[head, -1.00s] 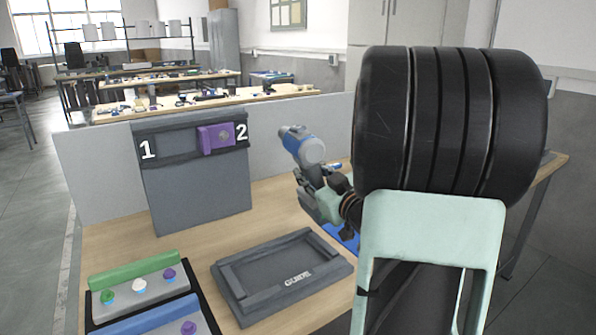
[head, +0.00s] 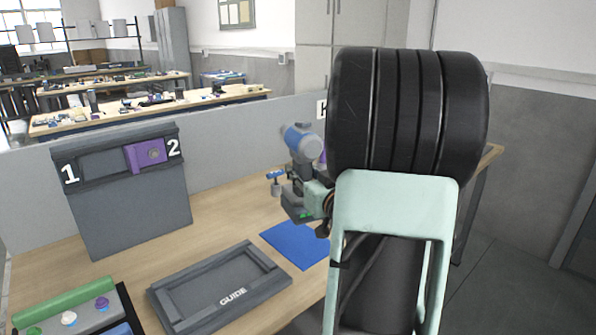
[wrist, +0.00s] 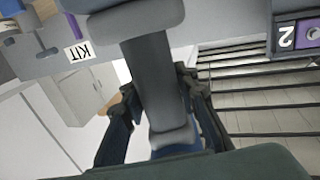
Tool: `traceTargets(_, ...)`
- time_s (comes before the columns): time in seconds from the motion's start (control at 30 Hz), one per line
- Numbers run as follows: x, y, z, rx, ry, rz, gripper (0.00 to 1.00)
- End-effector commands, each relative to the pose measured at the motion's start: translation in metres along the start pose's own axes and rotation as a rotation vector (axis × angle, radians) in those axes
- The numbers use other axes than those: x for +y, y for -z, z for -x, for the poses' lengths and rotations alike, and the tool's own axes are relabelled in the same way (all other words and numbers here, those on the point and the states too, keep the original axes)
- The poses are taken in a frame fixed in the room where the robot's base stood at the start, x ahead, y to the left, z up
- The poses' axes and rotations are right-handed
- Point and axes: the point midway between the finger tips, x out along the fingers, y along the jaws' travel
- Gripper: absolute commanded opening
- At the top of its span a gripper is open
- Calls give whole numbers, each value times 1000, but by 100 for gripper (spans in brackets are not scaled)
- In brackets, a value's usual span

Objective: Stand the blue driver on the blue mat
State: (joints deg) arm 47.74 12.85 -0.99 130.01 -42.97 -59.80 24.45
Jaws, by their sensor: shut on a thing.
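The blue driver (head: 303,142), with a blue and grey body and a grey handle, is held in the air in the head view. My gripper (head: 305,188) is shut on its handle from below. In the wrist view the grey handle (wrist: 153,85) stands between the two dark fingers of my gripper (wrist: 160,98). The blue mat (head: 292,243) lies on the table below my gripper, partly hidden by my arm. The driver is above the table, apart from the mat.
A grey panel (head: 130,215) with a purple block (head: 147,155) stands further left. A KIT label (wrist: 77,53) shows in the wrist view.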

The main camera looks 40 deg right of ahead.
Motion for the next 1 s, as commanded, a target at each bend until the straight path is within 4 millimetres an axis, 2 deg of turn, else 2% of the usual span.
traceTargets(0.27, 0, -16, -1, 7, 0, 1, 0)
traceTargets(0.8, 0, -74, -2, 6, 0, 3, 0)
traceTargets(1.0, 0, -87, -2, 7, 1, 3, 0)
